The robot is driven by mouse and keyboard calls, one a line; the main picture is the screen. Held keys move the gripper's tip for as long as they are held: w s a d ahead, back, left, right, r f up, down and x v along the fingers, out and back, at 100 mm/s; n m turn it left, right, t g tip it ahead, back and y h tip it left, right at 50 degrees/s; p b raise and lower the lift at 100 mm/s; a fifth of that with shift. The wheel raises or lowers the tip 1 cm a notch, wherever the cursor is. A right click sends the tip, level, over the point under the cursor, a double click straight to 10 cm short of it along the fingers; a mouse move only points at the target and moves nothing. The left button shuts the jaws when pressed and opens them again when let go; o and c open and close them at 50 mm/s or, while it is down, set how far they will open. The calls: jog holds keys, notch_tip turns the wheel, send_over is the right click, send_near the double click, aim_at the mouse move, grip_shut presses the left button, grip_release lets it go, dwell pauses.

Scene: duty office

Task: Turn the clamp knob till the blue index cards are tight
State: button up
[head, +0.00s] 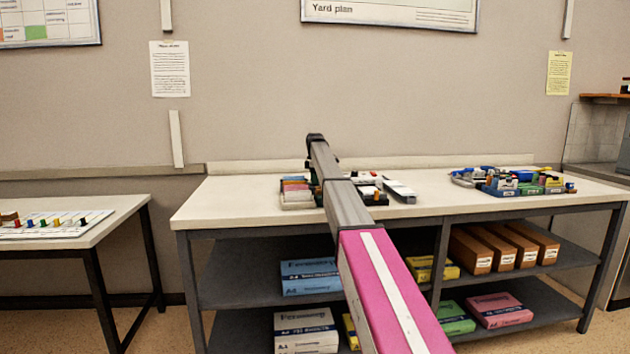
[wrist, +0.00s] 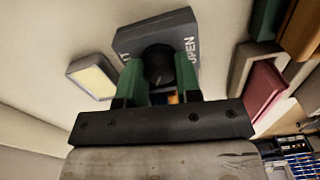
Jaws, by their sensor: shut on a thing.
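In the wrist view, a round black clamp knob (wrist: 158,62) sits on a dark grey block (wrist: 128,40) lettered "OPEN" along one side; the lettering on the other side is mostly cut off. My gripper (wrist: 158,74) has its two green fingers on either side of the knob and is shut on it. A small patch of orange and blue shows between the fingers, too small to make out. I cannot pick out the blue index cards for certain in either view. In the head view my arm hides the gripper and the knob.
The white worktop (head: 430,207) holds a tray of coloured items (head: 297,198) left of my arm and a cluster of stationery (head: 515,181) at the right. In the wrist view, a pale-topped box (wrist: 93,78) lies beside the block. Bare worktop lies between the groups.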

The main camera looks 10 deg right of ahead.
jog(key=shift+m, duration=2)
jog(key=o, duration=0.9)
